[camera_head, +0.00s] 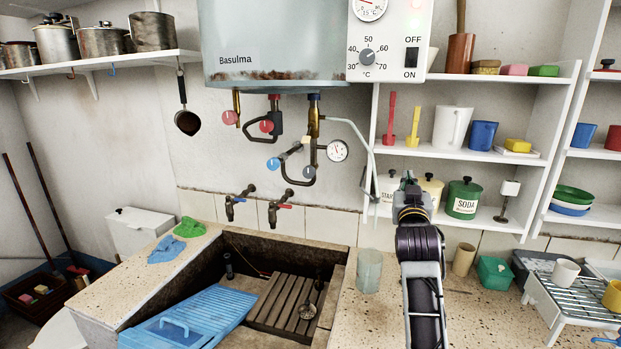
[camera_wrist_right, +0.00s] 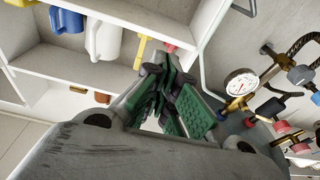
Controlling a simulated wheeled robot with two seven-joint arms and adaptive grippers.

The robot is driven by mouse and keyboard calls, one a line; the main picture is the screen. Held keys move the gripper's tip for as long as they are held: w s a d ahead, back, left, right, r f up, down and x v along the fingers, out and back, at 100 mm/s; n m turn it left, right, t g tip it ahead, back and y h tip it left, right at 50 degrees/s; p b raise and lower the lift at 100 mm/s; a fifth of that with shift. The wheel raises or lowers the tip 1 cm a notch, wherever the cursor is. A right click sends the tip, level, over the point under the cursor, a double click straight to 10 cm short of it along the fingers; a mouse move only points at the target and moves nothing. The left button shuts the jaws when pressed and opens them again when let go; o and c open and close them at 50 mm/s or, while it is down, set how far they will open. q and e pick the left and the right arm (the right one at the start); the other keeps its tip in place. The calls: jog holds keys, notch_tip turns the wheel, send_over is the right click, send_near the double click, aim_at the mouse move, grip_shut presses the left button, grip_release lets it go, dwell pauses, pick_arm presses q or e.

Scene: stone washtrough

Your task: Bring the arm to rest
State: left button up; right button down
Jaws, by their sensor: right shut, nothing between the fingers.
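My right arm rises from the bottom of the head view, right of the stone trough (camera_head: 100,290). My right gripper (camera_head: 408,180) points up and away in front of the shelves, above the speckled counter. In the right wrist view its green-padded fingers (camera_wrist_right: 165,100) show close up, with nothing seen held between them. The fingers are shut. My left gripper is not in the head view.
A clear glass (camera_head: 369,271) stands on the counter left of my right arm. The shelf unit (camera_head: 470,152) holds jugs and canisters. A boiler (camera_head: 275,45) with pipes and a gauge (camera_head: 338,151) hangs above. A dish rack (camera_head: 570,300) stands at right.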

jog(key=s+f+n+g+y, duration=0.1)
jog(key=s+f+g, duration=0.4)
jog(key=f, duration=0.9)
jog(key=s+f+n+g+y, duration=0.1)
jog(key=s+f+g+y, duration=0.15)
jog(key=s+f, duration=0.9)
jog(key=s+a+f+n+g+y, duration=0.25)
jog(key=s+f+g, duration=0.65)
jog(key=s+f, duration=1.15)
notch_tip(320, 180, down, 31)
jog(key=s+h, duration=0.1)
jog(key=s, duration=0.2)
jog(key=s+d+f+g, duration=0.1)
jog(key=s+d+f, duration=0.2)
jog(key=s+f, duration=0.7)
jog(key=s+d+f+g, duration=0.1)
jog(key=s+d+f, duration=0.2)
jog(key=s+f, duration=0.7)
jog(key=shift+s+d, duration=0.25)
jog(key=shift+s, duration=0.4)
